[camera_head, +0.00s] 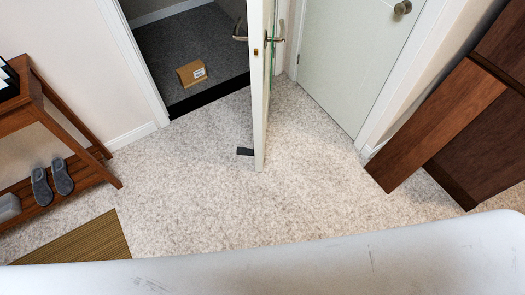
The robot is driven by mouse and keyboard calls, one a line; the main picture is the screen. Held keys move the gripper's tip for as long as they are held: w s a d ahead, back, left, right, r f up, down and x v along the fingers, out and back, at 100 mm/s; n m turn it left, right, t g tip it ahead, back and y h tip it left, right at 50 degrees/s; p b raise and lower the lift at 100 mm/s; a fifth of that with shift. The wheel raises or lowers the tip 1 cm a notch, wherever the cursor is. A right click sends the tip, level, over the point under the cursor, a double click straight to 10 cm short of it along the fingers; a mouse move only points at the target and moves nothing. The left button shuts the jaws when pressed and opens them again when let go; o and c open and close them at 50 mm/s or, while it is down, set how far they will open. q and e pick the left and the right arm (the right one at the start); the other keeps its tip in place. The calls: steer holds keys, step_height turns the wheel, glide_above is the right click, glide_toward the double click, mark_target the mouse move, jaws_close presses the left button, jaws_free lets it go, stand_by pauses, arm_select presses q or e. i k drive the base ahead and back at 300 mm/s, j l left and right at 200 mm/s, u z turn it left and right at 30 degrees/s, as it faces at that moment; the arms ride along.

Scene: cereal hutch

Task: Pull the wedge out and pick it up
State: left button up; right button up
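A small dark wedge (245,152) lies on the speckled floor at the bottom of the white open door (258,100). Only its left part shows, to the left of the door's edge; whether the rest lies under the door is hidden. The door stands open into the room, seen nearly edge-on, with metal handles on both sides. Neither of my grippers is in view.
A brown box (191,74) lies on dark carpet beyond the doorway. A wooden bench (62,180) with grey slippers (52,181) stands left, near a brown mat (75,243). Brown wooden furniture (440,125) stands right. A pale surface (300,268) crosses the bottom. Floor around the wedge is clear.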

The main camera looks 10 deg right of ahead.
mark_target(241, 151)
steer(key=i+j+z, duration=0.45)
steer(key=i, duration=0.4)
steer(key=i+j+z, duration=0.45)
steer(key=i+j, duration=0.35)
